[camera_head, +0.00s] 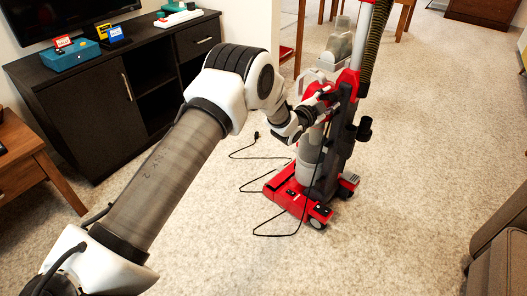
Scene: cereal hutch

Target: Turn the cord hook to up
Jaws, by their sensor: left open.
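A red and grey upright vacuum cleaner (313,170) stands on the carpet right of centre. My left arm reaches in from the left, and my left gripper (326,97) is at the vacuum's upper body, close to its red housing. The gripper is open, but its fingers are small and partly lost against the vacuum. I cannot make out the cord hook or which way it points. The black cord (252,190) trails in loops on the carpet left of the vacuum, with its plug (256,135) lying loose. My right gripper is not in view.
A black TV cabinet (80,118) stands at the left with small boxes on top. A wooden side table (28,165) is at the left edge. A grey-brown sofa (500,262) is at the lower right. Open carpet lies around the vacuum.

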